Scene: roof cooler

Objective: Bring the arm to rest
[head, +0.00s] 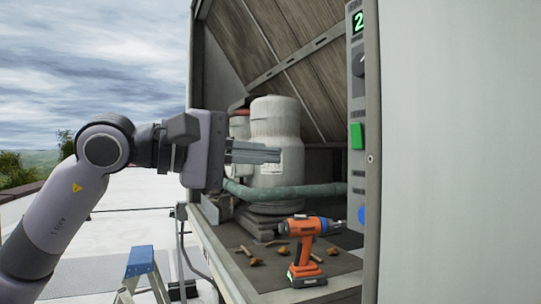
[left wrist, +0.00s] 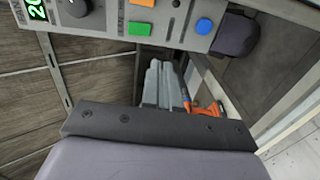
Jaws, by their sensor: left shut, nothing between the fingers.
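My left gripper (head: 280,155) comes in from the left at the open cooler housing. Its grey fingers are together with nothing between them, pointing right in front of a pale grey tank (head: 275,120). I cannot tell whether they touch it. In the left wrist view the closed fingers (left wrist: 160,82) point toward the control panel (left wrist: 172,18). My right gripper is not in view.
An orange drill (head: 305,228) stands on the cooler's floor among small brown scraps. A green hose (head: 290,192) runs below the gripper. The panel has a green button (head: 356,136). A stepladder (head: 140,265) stands outside on the roof.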

